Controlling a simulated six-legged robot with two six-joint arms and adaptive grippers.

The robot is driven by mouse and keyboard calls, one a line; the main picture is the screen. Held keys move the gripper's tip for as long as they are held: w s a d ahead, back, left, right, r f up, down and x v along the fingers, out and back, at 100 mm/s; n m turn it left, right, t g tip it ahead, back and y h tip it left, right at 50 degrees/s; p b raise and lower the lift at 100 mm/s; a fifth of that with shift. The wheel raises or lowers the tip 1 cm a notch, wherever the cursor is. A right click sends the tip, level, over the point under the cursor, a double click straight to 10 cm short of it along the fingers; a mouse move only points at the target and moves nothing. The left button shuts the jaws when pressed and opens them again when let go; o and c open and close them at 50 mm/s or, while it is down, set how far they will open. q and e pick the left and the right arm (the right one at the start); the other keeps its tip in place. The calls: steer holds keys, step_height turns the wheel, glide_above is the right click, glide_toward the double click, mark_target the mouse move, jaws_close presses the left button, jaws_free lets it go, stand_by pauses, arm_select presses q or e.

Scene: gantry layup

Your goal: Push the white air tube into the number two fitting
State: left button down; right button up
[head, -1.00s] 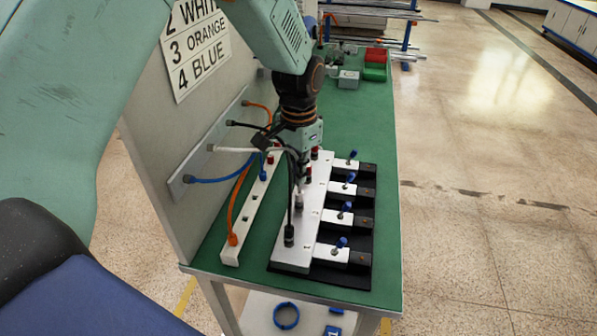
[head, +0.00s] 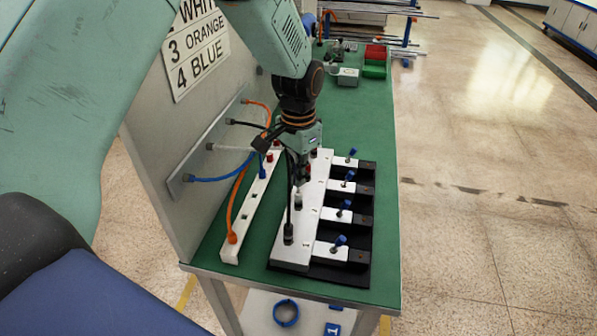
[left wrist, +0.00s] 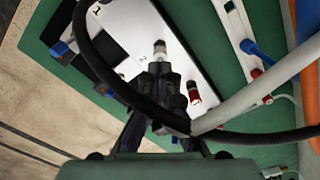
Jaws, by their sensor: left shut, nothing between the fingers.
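The white air tube (head: 232,148) runs from the wall panel toward my left gripper in the head view. In the left wrist view the white tube (left wrist: 262,94) comes in from the right and meets the gripper's side, where its end is hidden. The number two fitting (left wrist: 160,50), beside a "2" mark, has a grey collar and a pale top, just beyond the fingertips. It also shows in the head view (head: 298,201). My left gripper (left wrist: 158,69) is shut and empty, close above this fitting. I cannot tell whether the tube is seated. My right gripper is not in view.
A black tube (head: 289,222) stands in the nearest fitting of the white manifold (head: 290,255) and loops across the wrist view. Blue-handled valves (head: 343,207) line its right side. A white rail (head: 234,245) holds orange and blue tubes at left.

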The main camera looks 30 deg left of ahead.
arm_select(q)
steer(key=shift+r+p, duration=1.4)
steer(key=shift+r, duration=0.15)
step_height(320, 180, up, 12)
steer(key=shift+f, duration=0.2)
